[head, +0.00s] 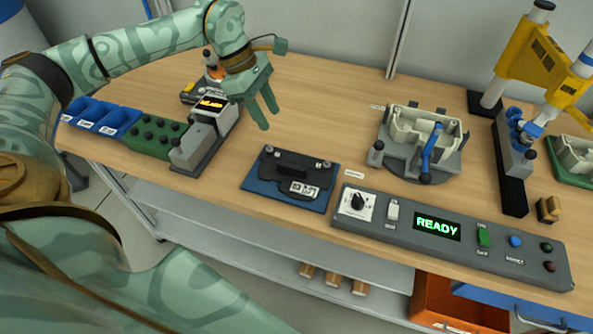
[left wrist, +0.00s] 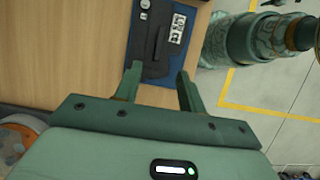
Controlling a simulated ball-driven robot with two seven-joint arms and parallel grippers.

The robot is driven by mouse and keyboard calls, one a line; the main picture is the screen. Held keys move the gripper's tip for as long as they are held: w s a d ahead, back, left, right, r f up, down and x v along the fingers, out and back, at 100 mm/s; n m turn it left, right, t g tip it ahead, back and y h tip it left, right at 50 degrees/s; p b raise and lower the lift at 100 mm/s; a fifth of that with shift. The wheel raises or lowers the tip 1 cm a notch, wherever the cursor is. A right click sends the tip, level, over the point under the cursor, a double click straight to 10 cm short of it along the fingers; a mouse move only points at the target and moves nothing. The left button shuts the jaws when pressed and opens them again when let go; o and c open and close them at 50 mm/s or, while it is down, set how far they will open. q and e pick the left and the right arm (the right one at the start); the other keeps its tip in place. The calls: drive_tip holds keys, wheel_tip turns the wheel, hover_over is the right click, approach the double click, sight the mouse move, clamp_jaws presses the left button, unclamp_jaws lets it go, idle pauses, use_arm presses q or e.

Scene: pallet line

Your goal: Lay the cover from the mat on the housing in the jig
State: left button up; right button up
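The dark cover (head: 292,168), with a raised bar and a white printed label, lies flat on the blue mat (head: 262,198) near the table's front edge. The cover (left wrist: 149,42) and mat (left wrist: 186,52) also show in the left wrist view, beyond the fingertips. The pale housing (head: 404,118) sits in the grey jig (head: 390,160) at the right, with a blue lever clamp (head: 432,150) at its front. My left gripper (head: 266,110) is open and empty, above the table behind and left of the mat. In the left wrist view the fingers (left wrist: 159,78) stand apart. My right gripper is not in view.
A control panel (head: 380,231) reading READY lies right of the mat. A grey device (head: 202,135), a green knobbed block (head: 155,137) and blue bins (head: 100,117) stand left. A yellow press (head: 540,65) stands right. Bare tabletop (head: 325,110) lies between mat and jig.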

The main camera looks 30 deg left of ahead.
use_arm(q)
drive_tip(key=b, duration=0.1)
hover_over(292, 165)
drive_tip(key=a, duration=0.2)
drive_tip(key=f, duration=0.8)
drive_tip(key=shift+s+a+f, duration=0.15)
drive_tip(key=shift+s+f, duration=0.15)
drive_tip(key=shift+f, duration=0.1)
drive_tip(key=shift+b+x, duration=0.3)
drive_tip(key=shift+x, duration=0.6)
drive_tip(key=x, duration=0.4)
drive_tip(key=shift+f+b, duration=0.25)
drive_tip(key=shift+b, duration=0.1)
drive_tip(key=shift+r, duration=0.1)
drive_tip(key=shift+a, duration=0.1)
clamp_jaws()
